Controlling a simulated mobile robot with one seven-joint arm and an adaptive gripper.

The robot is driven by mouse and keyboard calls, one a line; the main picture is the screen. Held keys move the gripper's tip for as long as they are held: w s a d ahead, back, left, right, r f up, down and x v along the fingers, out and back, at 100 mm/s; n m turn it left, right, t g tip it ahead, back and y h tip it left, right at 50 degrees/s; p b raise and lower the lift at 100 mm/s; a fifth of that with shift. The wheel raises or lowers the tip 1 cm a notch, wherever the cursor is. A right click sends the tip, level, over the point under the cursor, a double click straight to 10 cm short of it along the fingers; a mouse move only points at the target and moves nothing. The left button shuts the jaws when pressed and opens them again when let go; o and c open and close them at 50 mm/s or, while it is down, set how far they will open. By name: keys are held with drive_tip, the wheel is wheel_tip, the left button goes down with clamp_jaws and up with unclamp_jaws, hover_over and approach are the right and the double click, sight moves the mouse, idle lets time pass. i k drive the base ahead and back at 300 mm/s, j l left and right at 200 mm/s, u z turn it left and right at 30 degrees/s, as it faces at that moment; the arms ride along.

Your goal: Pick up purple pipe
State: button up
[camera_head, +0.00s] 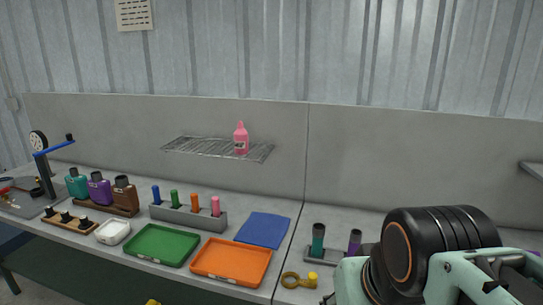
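A purple pipe (355,241) with a dark top stands upright beside a teal pipe (318,240), in a grey holder (322,257) on the right part of the bench. My arm, with mint-green and black parts, fills the lower right and stands in front of the holder's right side, hiding part of it and the pipe's base. A small purple patch (533,252) shows behind my arm at the right edge; I cannot tell what it is. My gripper's fingers are not visible.
The bench (225,274) holds a green tray (162,245), an orange tray (232,262), a blue mat (263,230), and a grey rack (188,216) of several coloured pegs. A yellow ring-shaped part (291,280) lies left of my arm. A wire shelf (205,149) carries a pink bottle (241,139).

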sight(355, 234)
drive_tip(key=z, duration=0.5)
drive_tip(key=i+j+z, duration=0.15)
drive_tip(key=i+z, duration=0.3)
drive_tip(key=i+j+z, duration=0.45)
drive_tip(key=k+j, duration=0.1)
drive_tip(key=k, duration=0.3)
drive_tip(key=i+l, duration=0.15)
drive_tip(key=i, duration=0.3)
drive_tip(key=l+z, duration=0.05)
